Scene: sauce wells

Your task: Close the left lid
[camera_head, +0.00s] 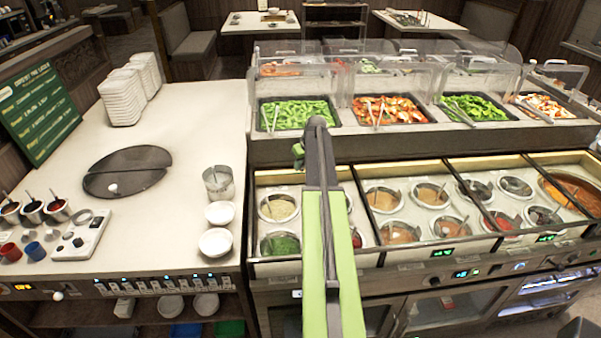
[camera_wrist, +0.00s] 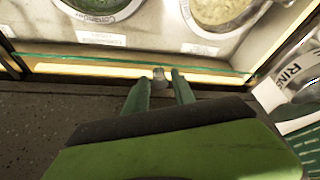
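In the wrist view, a small grey metal knob (camera_wrist: 159,74) stands beside a pale strip with a thin greenish edge (camera_wrist: 90,68). I cannot tell for sure whether this is the left lid's edge. My gripper (camera_wrist: 161,82) has two dark green fingers, spread apart on either side of the knob. Touch cannot be seen. In the head view, my arm crosses the left sauce section (camera_head: 262,178) and hides its right part, so the lid's outline and position are unclear. A garlic-like pale well (camera_head: 278,207) and a green herb well (camera_head: 281,243) show there uncovered.
Beyond the knob in the wrist view are two round wells with labels. A printed metal cup (camera_wrist: 292,82) is close at right. In the head view, bowls (camera_head: 215,242) stand left of the sauce section. Salad trays (camera_head: 298,115) stand behind. The white counter (camera_head: 205,120) has free room.

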